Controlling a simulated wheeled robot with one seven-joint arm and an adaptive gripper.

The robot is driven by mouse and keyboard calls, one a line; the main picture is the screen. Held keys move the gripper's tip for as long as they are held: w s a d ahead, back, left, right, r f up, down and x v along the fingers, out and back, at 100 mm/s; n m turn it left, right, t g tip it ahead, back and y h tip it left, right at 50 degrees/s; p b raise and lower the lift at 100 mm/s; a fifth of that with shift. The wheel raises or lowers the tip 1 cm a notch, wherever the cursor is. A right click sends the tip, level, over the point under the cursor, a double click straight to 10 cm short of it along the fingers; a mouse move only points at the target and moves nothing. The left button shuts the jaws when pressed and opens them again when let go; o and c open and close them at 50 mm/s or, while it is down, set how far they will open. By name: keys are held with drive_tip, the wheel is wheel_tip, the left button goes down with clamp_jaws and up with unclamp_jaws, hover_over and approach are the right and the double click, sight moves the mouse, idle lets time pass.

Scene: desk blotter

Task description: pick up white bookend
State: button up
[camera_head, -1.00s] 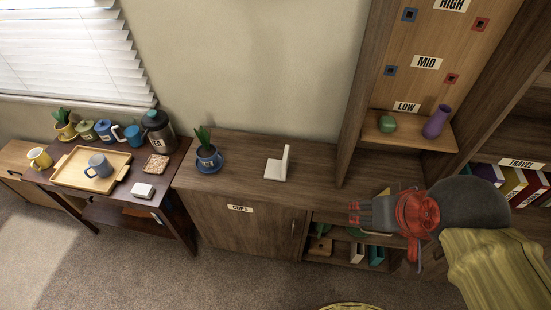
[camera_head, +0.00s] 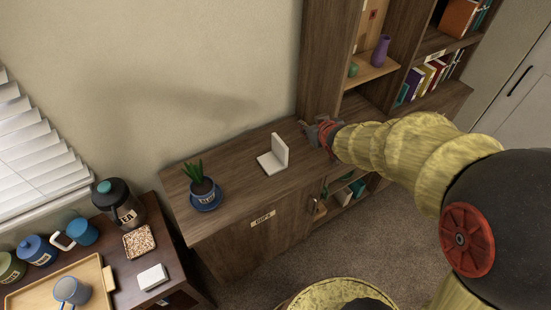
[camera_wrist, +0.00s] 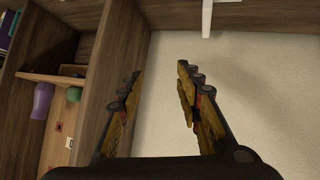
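The white bookend (camera_head: 274,157) is an L-shaped piece standing on the wooden cabinet top, with its flat base toward the left and its upright plate on the right. My gripper (camera_head: 311,128) is to the right of the bookend in the head view, apart from it, near the tall shelf. In the wrist view my gripper (camera_wrist: 156,85) is open, with nothing between its two fingers. A white edge that looks like the bookend (camera_wrist: 207,16) shows at the top of the wrist view, beyond the right finger and partly cut off.
A potted plant in a blue pot (camera_head: 204,191) stands left of the bookend on the cabinet (camera_head: 230,221). The tall shelf (camera_head: 325,65) rises close to my gripper.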

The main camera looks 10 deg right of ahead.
drive_tip(key=w+a+f+n+t+y+b, duration=0.1)
drive_tip(key=w+a+f+y, duration=0.15)
drive_tip(key=f, duration=0.85)
drive_tip(key=t+y+b, duration=0.1)
drive_tip(key=y, duration=0.2)
approach(280, 149)
drive_tip(key=shift+n+h, duration=0.25)
drive_tip(key=shift+n, duration=0.15)
drive_tip(key=w+f, duration=0.3)
drive_tip(key=f, duration=0.1)
drive_tip(key=shift+w, duration=0.25)
drive_tip(key=shift+w+a+f+t+b, duration=0.15)
drive_tip(key=shift+w+f+b, duration=0.1)
drive_tip(key=shift+w, duration=0.25)
drive_tip(key=shift+w+a+f+t+b, duration=0.15)
drive_tip(key=shift+w+a+b, duration=0.1)
drive_tip(key=shift+w, duration=0.2)
drive_tip(key=x, duration=0.1)
drive_tip(key=b+x, duration=0.1)
drive_tip(key=x, duration=0.1)
drive_tip(key=r+b+x, duration=0.1)
drive_tip(key=x, duration=0.1)
drive_tip(key=shift+w+a+f, duration=0.15)
drive_tip(key=shift+w+a, duration=0.1)
drive_tip(key=shift+w, duration=0.1)
drive_tip(key=shift+c, duration=0.6)
drive_tip(key=c, duration=0.8)
